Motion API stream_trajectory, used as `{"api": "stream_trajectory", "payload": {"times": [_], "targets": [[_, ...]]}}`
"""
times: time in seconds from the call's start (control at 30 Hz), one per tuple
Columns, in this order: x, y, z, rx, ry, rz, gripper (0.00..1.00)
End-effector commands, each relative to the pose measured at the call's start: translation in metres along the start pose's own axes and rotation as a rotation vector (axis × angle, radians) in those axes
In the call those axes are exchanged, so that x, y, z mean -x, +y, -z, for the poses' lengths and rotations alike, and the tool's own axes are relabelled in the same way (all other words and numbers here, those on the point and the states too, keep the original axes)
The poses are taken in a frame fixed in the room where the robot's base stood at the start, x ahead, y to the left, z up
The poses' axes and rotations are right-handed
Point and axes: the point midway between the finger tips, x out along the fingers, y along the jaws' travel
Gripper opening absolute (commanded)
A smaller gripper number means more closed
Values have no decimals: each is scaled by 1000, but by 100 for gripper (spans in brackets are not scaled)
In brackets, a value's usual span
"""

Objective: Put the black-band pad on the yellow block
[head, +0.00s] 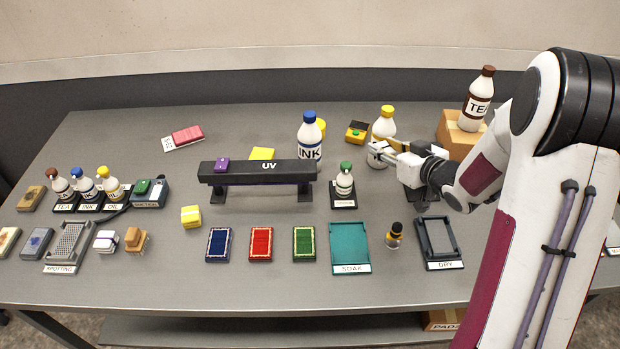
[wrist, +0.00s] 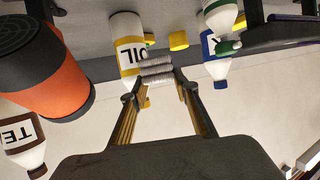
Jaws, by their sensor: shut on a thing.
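My gripper (head: 384,150) is on the right side of the table, in front of the oil bottle. It is shut on a small pale pad (head: 376,157), which looks like the black-band pad; its band is hard to make out. In the wrist view the pad (wrist: 157,72) sits between my fingertips (wrist: 160,82), with the oil bottle behind it. Another flat yellow piece (head: 262,154) lies behind that bar, partly hidden, so I cannot tell for certain which is the task's block.
The oil bottle (head: 384,121), ink bottle (head: 310,140) and green-capped bottle (head: 344,180) stand near my gripper. The UV bar (head: 260,172) spans the middle. A soak tray (head: 349,245) and dry tray (head: 440,240) lie in front. Clear table surrounds the left yellow block.

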Motion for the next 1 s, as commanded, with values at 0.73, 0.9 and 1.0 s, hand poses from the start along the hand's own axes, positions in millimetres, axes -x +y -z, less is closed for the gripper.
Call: {"api": "stream_trajectory", "payload": {"times": [0.73, 0.9, 1.0], "targets": [[-16, 0, -40, -3, -2, 0, 15], [-21, 0, -51, -1, -1, 0, 15], [-22, 0, -54, -1, 0, 0, 15]]}}
